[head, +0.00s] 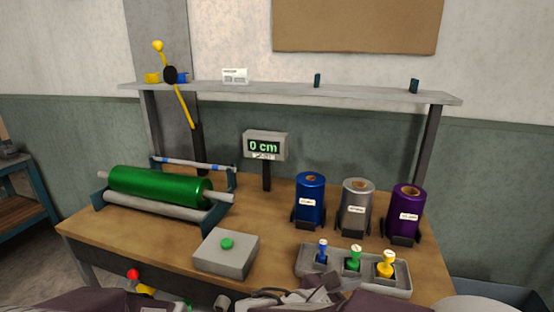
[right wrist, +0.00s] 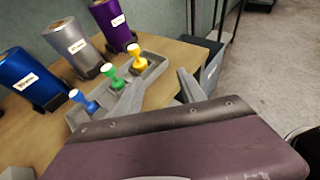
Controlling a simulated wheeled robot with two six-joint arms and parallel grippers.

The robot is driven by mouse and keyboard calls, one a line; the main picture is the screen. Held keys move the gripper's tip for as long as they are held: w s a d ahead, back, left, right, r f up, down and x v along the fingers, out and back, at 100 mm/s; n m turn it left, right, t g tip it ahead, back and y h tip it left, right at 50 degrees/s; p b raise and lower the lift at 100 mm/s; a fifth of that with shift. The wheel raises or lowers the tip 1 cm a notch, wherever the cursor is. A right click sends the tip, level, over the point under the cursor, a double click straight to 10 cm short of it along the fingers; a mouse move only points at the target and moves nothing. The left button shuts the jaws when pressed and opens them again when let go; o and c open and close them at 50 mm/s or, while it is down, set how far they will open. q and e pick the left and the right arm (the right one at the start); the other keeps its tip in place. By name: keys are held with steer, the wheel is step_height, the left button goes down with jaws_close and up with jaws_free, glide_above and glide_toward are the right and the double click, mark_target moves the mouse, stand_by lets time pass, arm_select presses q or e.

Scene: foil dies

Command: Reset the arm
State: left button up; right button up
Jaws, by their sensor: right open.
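A yellow arm (head: 184,104) with a round yellow knob at its top turns on a black hub at the left end of the shelf. It leans, its top to the left and its lower end to the right. A yellow block (head: 152,78) is left of the hub and a blue block (head: 183,78) right of it. My right gripper (right wrist: 160,76) is open and empty in the right wrist view, near the stamp tray and far from the yellow arm. My left gripper does not show clearly; only purple arm parts are along the bottom edge of the head view.
A green foil roll (head: 160,186) lies in a stand on the table (head: 150,240). A display (head: 264,146) reads 0 cm. A grey box with a green button (head: 227,244), blue, silver and purple rolls, and a stamp tray (head: 330,281) occupy the table. A red knob (head: 133,274) is at the front.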

steer(key=s+d+f+m+g+y, duration=0.3)
steer(key=s+d+f+m+g, duration=0.6)
steer(key=s+d+f, duration=0.15)
steer(key=s+a+f+m+y, duration=0.2)
steer(key=a+f+m+y, duration=0.1)
steer(key=f+m+y, duration=0.3)
steer(key=w+a+f+m+t+y, duration=0.3)
steer(key=w+a+m, duration=0.2)
steer(key=a+m, duration=0.3)
step_height(320, 180, up, 15)
steer(key=w+d+m+p, duration=0.1)
steer(key=p, duration=1.4)
steer(key=shift+w+d+t, duration=0.15)
steer(key=shift+d+t, duration=0.05)
steer(key=shift+t, duration=0.1)
